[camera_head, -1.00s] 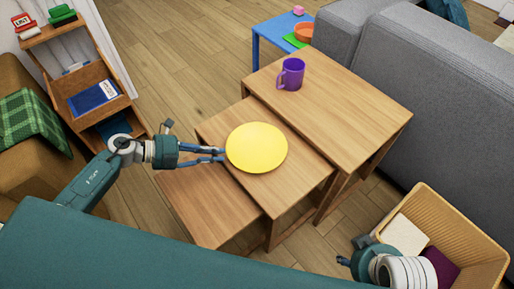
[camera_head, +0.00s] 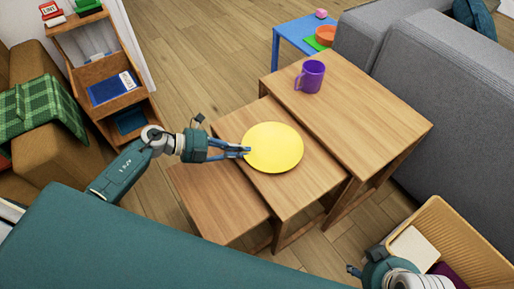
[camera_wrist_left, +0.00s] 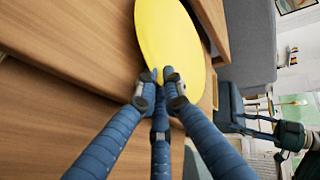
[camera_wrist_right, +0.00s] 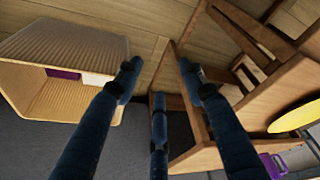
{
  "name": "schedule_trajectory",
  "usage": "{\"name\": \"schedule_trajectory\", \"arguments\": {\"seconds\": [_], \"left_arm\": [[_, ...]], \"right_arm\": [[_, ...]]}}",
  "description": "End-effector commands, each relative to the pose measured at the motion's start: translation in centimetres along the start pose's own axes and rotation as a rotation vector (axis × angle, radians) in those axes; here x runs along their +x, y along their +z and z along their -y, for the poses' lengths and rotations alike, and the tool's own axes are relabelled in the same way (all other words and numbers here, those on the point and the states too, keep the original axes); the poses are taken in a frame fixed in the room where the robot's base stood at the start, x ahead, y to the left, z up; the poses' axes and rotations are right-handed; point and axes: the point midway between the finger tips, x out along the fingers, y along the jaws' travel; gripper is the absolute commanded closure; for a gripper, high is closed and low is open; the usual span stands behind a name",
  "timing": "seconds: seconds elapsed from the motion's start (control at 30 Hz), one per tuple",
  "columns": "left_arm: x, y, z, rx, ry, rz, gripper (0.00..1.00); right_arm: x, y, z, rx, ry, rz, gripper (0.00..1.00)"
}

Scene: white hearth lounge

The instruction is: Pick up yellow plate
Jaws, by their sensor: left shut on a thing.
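The yellow plate (camera_head: 278,148) is round and flat, at the middle-height table of the nested wooden set. My left gripper (camera_head: 246,150) reaches it from the left and is shut on its near rim. In the left wrist view, the fingertips (camera_wrist_left: 162,78) pinch the edge of the plate (camera_wrist_left: 175,35). I cannot tell whether the plate rests on the tabletop or is slightly raised. My right gripper (camera_wrist_right: 158,68) is open and empty, pointing toward the floor near the basket. The plate also shows at the right edge of the right wrist view (camera_wrist_right: 298,117).
A purple mug (camera_head: 310,76) stands on the tallest table (camera_head: 365,115). The lowest table (camera_head: 218,205) is bare. A wicker basket (camera_head: 478,235) stands at lower right near my right arm. A grey sofa (camera_head: 450,110) borders the right, a small shelf (camera_head: 125,90) the left.

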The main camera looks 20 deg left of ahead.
Motion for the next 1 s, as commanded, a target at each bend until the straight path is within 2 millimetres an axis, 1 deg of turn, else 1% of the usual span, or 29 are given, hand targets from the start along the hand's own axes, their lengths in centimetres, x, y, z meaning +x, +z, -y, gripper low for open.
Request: {"name": "schedule_trajectory", "arguments": {"seconds": [0.03, 0.17, 0.27, 0.37, 0.53, 0.7, 0.8, 0.9, 1.0], "left_arm": [[0.0, -0.3, -0.4, -0.003, 0.009, -0.006, 1.0], [-0.3, -0.3, 0.2, -0.002, 0.01, -0.006, 1.0], [-0.9, -0.2, 1.4, 0.0, 0.009, -0.005, 1.0], [-1.8, -0.2, 3.2, 0.002, 0.007, -0.004, 1.0], [-3.7, -0.1, 7.2, 0.005, 0.005, -0.002, 1.0], [-5.6, -0.1, 11.3, 0.005, 0.004, -0.002, 1.0], [-6.6, -0.1, 13.5, 0.004, 0.004, -0.003, 1.0], [-7.5, 0.0, 15.4, 0.004, 0.003, -0.001, 1.0], [-8.1, 0.0, 16.6, 0.002, 0.002, 0.0, 1.0]], "right_arm": [[0.0, 0.0, 0.0, 0.0, 0.0, 0.0, 0.6], [0.0, -0.2, 0.0, 0.0, 0.0, -0.005, 0.6], [1.6, -0.2, 0.1, 0.0, -0.002, 0.008, 0.6], [3.3, -0.1, 0.1, -0.001, -0.004, 0.019, 0.6], [7.7, 0.9, 0.4, -0.005, -0.008, 0.044, 0.6], [11.9, 2.6, 0.7, -0.009, -0.012, 0.068, 0.6], [13.8, 3.8, 0.8, -0.011, -0.014, 0.078, 0.6], [15.3, 4.8, 0.9, -0.012, -0.015, 0.086, 0.6], [16.2, 5.6, 0.9, -0.014, -0.015, 0.092, 0.6]]}}
